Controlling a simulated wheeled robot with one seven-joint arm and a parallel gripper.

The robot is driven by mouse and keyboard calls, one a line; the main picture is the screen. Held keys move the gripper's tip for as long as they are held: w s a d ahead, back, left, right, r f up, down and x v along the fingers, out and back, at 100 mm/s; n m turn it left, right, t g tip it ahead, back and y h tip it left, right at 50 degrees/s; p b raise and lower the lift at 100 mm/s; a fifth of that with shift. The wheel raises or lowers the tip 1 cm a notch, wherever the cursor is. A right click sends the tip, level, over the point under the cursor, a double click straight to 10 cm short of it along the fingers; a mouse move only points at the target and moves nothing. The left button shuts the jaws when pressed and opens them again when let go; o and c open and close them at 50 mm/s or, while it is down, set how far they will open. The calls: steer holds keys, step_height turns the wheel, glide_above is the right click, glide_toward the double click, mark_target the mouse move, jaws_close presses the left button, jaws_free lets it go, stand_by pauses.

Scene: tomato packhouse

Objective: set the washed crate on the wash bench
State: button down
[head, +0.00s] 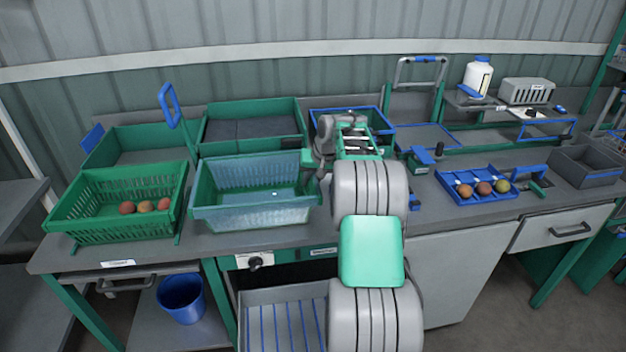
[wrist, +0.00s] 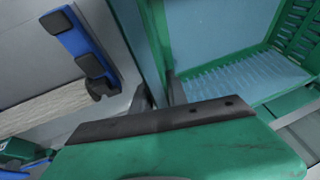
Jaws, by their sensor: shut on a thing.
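The fingertips are partly hidden.
A green crate with several tomatoes (head: 115,212) stands close on the left. A green tray with a dark bottom (head: 253,108) is right behind the crate. A blue tray of fruit (head: 478,199) lies to the right. A blue bucket (head: 181,298) is below the bench.

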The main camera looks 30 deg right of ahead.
steer(key=c, duration=1.2)
jaws_free()
steer(key=shift+f, duration=0.1)
steer(key=shift+c, duration=1.7)
steer(key=shift+w, duration=0.1)
step_height(320, 180, up, 7)
steer(key=p, duration=0.6)
steer(key=shift+a, duration=0.1)
